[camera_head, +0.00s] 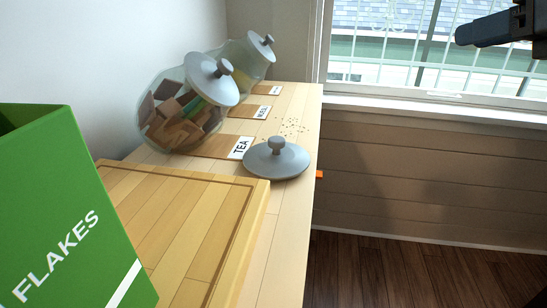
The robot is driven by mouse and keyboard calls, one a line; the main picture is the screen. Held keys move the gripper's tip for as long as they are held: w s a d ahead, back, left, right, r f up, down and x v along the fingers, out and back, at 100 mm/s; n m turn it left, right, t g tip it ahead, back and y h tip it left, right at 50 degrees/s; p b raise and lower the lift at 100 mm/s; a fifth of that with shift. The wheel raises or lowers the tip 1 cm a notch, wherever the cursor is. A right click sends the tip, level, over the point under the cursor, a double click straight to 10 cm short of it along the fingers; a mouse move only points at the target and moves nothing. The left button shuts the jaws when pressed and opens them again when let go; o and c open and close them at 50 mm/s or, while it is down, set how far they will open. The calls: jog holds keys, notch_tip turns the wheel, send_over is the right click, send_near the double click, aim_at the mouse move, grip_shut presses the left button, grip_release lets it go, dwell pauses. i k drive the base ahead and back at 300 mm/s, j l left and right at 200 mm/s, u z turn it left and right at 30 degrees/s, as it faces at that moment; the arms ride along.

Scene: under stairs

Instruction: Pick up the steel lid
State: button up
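A grey steel lid (277,160) with a round knob on top lies loose and knob-up on the pale wooden counter (275,225), close to its right edge. It is just right of the TEA label and apart from the jars. The dark end of my arm, which looks like my gripper (466,36), shows at the top right in front of the window. It is far from the lid, above and to the right. Its fingers cannot be made out clearly, and nothing is visibly held.
A glass jar of brown and coloured packets (172,125) and another jar (262,62) behind it wear similar lids. Label cards lie beside them. A thick cutting board (225,215) and green FLAKES box (70,205) stand nearer. Crumbs lie behind the lid. The right side is open floor (400,270).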

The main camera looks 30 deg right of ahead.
aim_at(276, 159)
jog(key=j, duration=0.75)
jog(key=k+j+z, duration=0.1)
jog(key=j, duration=0.7)
